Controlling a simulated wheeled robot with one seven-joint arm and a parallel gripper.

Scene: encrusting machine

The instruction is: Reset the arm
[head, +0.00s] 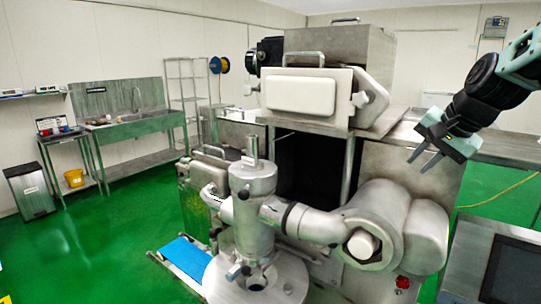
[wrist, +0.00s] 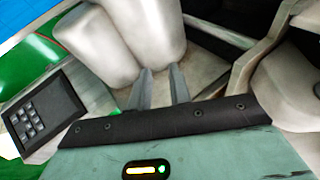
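My gripper (head: 419,165) is at the upper right in the head view, on my raised arm. It hangs in front of the machine's right side, with its fingers pointing down and left. Its two dark fingers stand apart with nothing between them. In the wrist view, the gripper (wrist: 160,69) shows at the middle with a gap between its fingertips. Pale rounded metal parts of the encrusting machine (wrist: 150,30) lie beyond the fingers. In the head view, the encrusting machine (head: 400,225) fills the middle and right. I cannot tell the exact distance between fingers and machine.
A metal funnel-like column (head: 252,205) stands at the machine's front. A red button (head: 402,282) and a dark screen (head: 515,270) are at the lower right. A blue belt (head: 187,257) is at the lower left. Green floor (head: 100,240) lies open at the left, before a sink.

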